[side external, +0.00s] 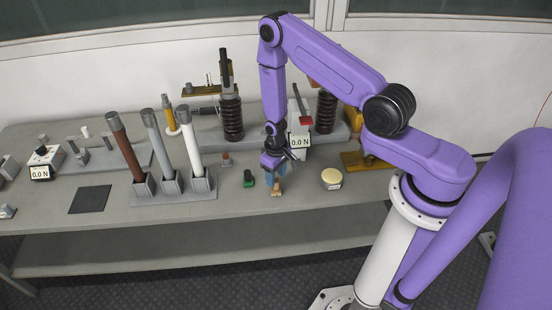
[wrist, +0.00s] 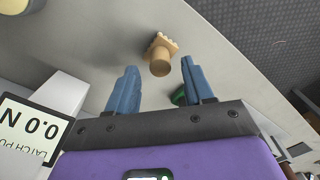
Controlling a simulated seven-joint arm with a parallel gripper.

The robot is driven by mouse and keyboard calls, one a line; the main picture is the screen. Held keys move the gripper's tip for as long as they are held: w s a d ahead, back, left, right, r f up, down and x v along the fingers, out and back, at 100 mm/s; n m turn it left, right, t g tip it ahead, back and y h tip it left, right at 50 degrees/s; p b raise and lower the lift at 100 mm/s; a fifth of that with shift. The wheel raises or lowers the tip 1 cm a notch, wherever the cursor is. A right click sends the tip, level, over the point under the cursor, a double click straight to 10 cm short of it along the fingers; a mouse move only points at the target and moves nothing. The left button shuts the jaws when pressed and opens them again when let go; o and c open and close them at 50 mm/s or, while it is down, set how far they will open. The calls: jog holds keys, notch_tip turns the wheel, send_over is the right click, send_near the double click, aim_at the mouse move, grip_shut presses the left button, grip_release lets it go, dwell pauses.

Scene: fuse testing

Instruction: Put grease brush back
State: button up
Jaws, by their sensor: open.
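The grease brush appears to be the small tan wooden piece (wrist: 160,58) with a round handle and a wider, notched end, in the wrist view. It also shows in the side view (side external: 277,190), near the bench's front edge, seemingly upright beneath my gripper. My gripper (side external: 275,177) points down just above it. In the wrist view, its blue fingers (wrist: 162,78) are apart, with the handle's near end in line with the gap between them. I see no finger contact with it. A cream-topped round pot (side external: 331,178) stands to the right; it is partly in the wrist view's top left corner (wrist: 16,5).
A green-and-black part (side external: 248,179) sits close left of my gripper; its green shows behind the right finger (wrist: 178,97). A 0.0 N display (side external: 299,142) stands behind. Tall brown, grey and white fuse tubes (side external: 196,158) stand left. The bench front (side external: 240,205) is bare.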

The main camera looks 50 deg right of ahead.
aim_at(276, 181)
jog(key=s+a+r+n, duration=0.2)
jog(key=a+r, duration=0.1)
jog(key=r, duration=0.5)
jog(key=s+a+r+n, duration=0.2)
jog(key=a+r, duration=0.1)
jog(key=r, duration=0.5)
jog(key=s+a+r+n, duration=0.2)
jog(key=a+r, duration=0.2)
jog(key=r, duration=0.4)
jog(key=s+r+n, duration=0.3)
jog(key=s+r, duration=0.2)
jog(key=s, duration=0.5)
jog(key=s+d+r+n, duration=0.1)
jog(key=s+r+n, duration=0.2)
jog(key=s, duration=0.6)
notch_tip(276, 181, up, 2)
jog(key=shift+s+d+r+n, duration=0.2)
jog(key=shift+s+d+n, duration=0.05)
jog(key=shift+s+n, duration=0.1)
